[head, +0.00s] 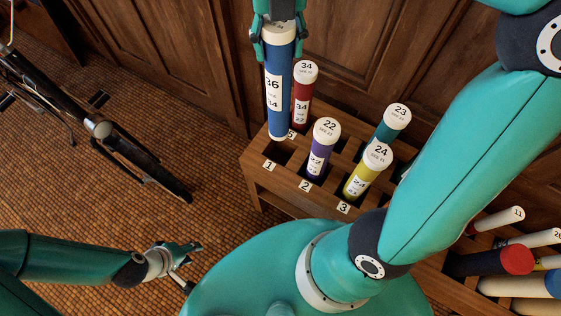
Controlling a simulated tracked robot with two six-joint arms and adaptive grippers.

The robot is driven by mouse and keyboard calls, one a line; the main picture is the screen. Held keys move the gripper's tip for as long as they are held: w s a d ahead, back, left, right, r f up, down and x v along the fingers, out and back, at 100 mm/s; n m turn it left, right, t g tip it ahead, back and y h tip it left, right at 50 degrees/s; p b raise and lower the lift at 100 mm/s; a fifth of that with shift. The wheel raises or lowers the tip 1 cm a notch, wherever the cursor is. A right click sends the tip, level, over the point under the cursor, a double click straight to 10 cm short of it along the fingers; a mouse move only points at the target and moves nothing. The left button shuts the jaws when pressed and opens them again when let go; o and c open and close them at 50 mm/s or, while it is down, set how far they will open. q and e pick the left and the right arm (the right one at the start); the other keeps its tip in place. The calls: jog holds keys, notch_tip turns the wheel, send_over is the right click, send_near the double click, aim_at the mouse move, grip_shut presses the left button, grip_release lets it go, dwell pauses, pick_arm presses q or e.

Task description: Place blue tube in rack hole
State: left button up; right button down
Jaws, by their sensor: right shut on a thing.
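The blue tube (278,95) has a white cap and a white label reading 36. It is upright, and my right gripper (277,28) is shut on its top end. The tube's lower end is over the front left of the wooden rack (254,165), by the dark square hole (284,152) labelled 1. A dark part of that hole shows just below the tube's end; I cannot tell whether the tip is inside. My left gripper (180,254) is low at left, away from the rack; its fingers are too small to read.
The rack holds a purple tube (318,150) at 2, a yellow tube (363,180) at 3, and red (302,95) and teal (387,128) tubes behind. More rolls (490,262) lie at lower right. A bicycle (100,130) stands left; wooden panels (345,50) are behind.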

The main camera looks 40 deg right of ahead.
aim_at(280, 78)
notch_tip(280, 78, down, 21)
jog(key=b, duration=0.5)
jog(key=shift+s+r, duration=0.1)
jog(key=shift+r, duration=0.1)
jog(key=shift+f+b, duration=0.1)
jog(key=shift+b, duration=0.2)
jog(key=shift+c, duration=2.1)
grip_release()
notch_tip(280, 78, up, 12)
jog(key=p, duration=0.3)
jog(key=shift+r+p, duration=0.2)
jog(key=shift+p, duration=0.1)
